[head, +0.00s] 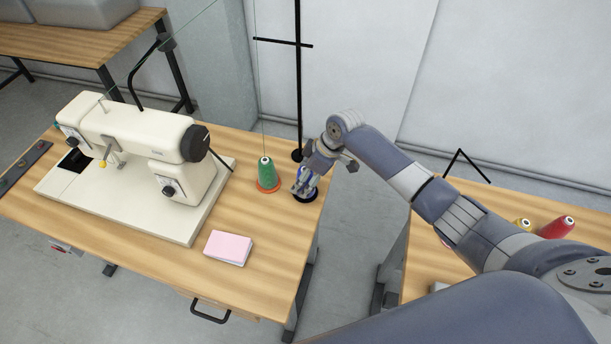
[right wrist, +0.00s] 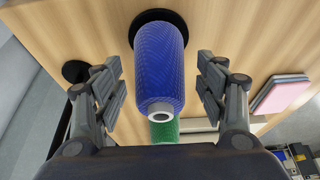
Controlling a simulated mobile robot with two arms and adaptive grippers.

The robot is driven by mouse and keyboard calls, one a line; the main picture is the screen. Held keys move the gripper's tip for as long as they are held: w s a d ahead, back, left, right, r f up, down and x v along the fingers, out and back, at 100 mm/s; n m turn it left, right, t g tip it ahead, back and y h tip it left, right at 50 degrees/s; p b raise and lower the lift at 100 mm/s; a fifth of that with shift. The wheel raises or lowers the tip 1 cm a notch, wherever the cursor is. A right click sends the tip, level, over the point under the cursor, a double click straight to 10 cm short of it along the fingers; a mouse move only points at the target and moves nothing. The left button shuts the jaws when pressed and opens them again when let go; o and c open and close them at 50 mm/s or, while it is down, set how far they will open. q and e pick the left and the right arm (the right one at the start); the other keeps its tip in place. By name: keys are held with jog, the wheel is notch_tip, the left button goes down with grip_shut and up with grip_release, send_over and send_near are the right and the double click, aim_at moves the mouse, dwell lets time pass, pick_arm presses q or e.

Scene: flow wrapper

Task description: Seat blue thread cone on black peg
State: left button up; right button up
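The blue thread cone (head: 309,181) stands at the right end of the sewing table, over a black round base (head: 305,196). In the right wrist view the blue cone (right wrist: 160,65) sits between my right gripper's (right wrist: 164,90) fingers, its wide end against the black disc (right wrist: 150,16). Gaps show on both sides, so the fingers are open and not touching it. The peg itself is hidden by the cone. In the head view my right gripper (head: 312,170) partly covers the cone. My left gripper is not in view.
A green cone (head: 266,172) on an orange base stands just left of the blue one. The black thread stand pole (head: 299,80) rises close behind. A sewing machine (head: 140,150) and pink pad (head: 228,247) are farther left. Red (head: 557,228) and yellow cones lie on the right table.

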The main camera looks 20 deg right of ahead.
jog(key=shift+d+r, duration=0.1)
jog(key=shift+r, duration=0.05)
jog(key=v, duration=1.1)
jog(key=shift+r, duration=0.35)
jog(key=shift+s, duration=0.1)
